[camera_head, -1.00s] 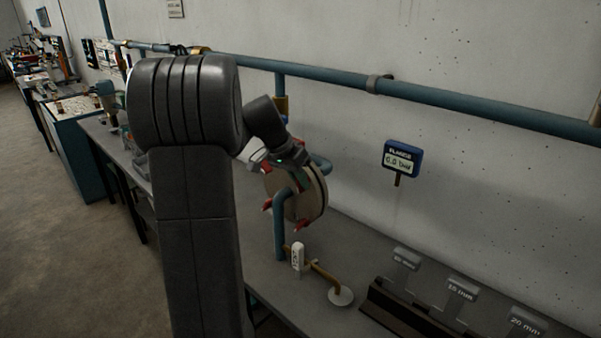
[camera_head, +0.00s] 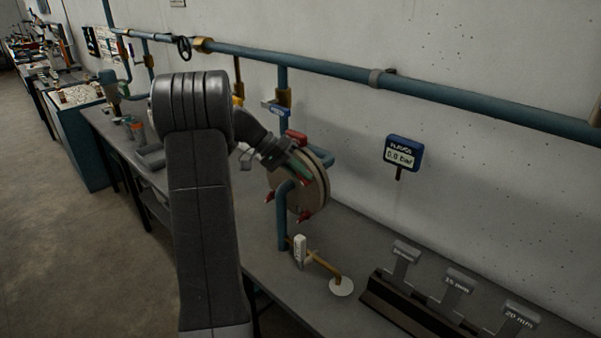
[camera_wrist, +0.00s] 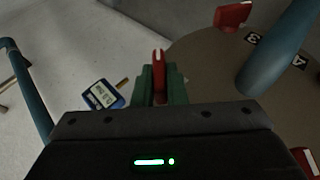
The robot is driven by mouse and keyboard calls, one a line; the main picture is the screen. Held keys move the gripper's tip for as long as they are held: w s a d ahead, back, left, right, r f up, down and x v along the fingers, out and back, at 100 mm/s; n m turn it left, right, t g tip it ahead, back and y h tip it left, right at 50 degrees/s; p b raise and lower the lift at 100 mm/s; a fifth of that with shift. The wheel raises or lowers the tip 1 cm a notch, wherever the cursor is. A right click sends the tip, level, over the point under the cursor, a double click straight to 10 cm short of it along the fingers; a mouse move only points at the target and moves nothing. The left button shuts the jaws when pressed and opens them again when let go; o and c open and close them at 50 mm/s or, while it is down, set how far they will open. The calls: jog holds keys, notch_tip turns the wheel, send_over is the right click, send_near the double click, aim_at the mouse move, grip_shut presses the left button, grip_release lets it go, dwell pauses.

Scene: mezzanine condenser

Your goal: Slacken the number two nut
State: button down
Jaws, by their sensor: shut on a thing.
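The round flange (camera_head: 312,197) stands upright above the bench, with a blue pipe (camera_head: 283,225) at its front and several red nuts around its rim. In the wrist view the disc (camera_wrist: 200,62) shows the numbers 3 and 4 near the blue pipe (camera_wrist: 275,62). My gripper (camera_wrist: 160,88) has green fingers shut on a red nut (camera_wrist: 158,62) at the disc's edge. No number shows beside this nut. Another red nut (camera_wrist: 232,16) stands near the 3. In the head view my gripper (camera_head: 303,168) is at the flange's upper part, partly covering it.
A blue gauge (camera_head: 404,152) on the wall appears to read 0.0 bar. A white tag (camera_head: 300,251) and a brass-coloured rod (camera_head: 322,265) are on the bench. A dark rack (camera_head: 415,312) of labelled tools stands at right. A blue pipe (camera_head: 340,72) runs along the wall.

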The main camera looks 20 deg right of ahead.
dwell(0.4)
jog(key=c, duration=1.5)
grip_release()
jog(key=shift+o, duration=0.2)
jog(key=b+v, duration=0.1)
jog(key=v, duration=1.3)
jog(key=shift+b, duration=0.35)
jog(key=shift+d+f, duration=0.1)
jog(key=shift+f, duration=0.1)
jog(key=p+x, duration=0.1)
jog(key=x, duration=1.2)
jog(key=shift+s+d+f+p, duration=0.15)
jog(key=shift+s+d+p, duration=0.1)
jog(key=shift+p, duration=0.1)
